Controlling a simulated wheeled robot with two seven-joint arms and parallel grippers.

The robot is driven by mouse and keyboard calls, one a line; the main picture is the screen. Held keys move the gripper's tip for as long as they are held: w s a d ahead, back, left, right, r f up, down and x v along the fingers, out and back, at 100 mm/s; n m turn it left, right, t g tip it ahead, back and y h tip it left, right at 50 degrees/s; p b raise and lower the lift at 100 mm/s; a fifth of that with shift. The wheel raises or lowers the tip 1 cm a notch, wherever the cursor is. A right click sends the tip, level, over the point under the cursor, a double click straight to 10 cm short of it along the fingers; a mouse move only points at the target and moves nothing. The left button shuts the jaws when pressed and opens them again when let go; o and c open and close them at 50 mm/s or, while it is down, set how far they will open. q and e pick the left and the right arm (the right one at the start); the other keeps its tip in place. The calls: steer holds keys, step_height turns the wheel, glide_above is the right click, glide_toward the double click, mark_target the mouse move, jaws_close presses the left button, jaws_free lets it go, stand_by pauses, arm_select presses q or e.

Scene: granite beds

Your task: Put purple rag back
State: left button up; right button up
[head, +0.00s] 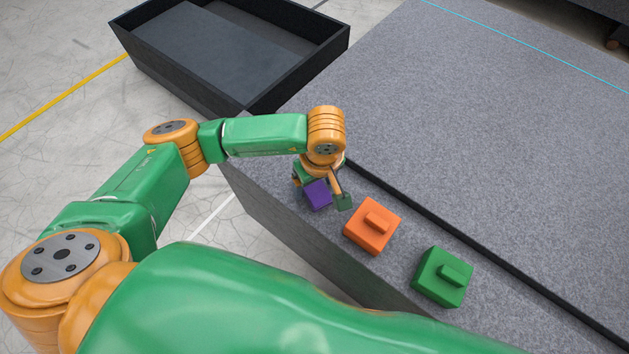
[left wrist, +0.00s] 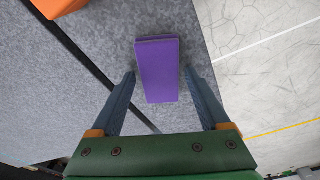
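The purple rag (head: 317,194) looks like a small folded block near the front edge of the granite bed, at the far left of a row of blocks. In the left wrist view the purple rag (left wrist: 157,70) lies between my finger ends, with a gap on each side. My left gripper (head: 321,190) is over it, fingers spread and pointing down; it also shows in the left wrist view (left wrist: 159,77), open. Whether the rag's underside touches the bed is hidden. My right gripper is not in view.
An orange block (head: 372,226) and a green block (head: 442,276), each with a raised grip, sit to the right on the bed (head: 480,130). A black rail (head: 450,232) runs behind them. A black open tray (head: 230,50) stands at the back left.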

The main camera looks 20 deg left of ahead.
mark_target(318, 194)
arm_select(q)
steer(key=shift+o, duration=0.3)
steer(key=shift+r+p, duration=0.3)
steer(key=shift+r, duration=0.2)
step_height(318, 194, up, 11)
steer(key=s+d, duration=0.1)
steer(key=shift+s+d+r, duration=0.15)
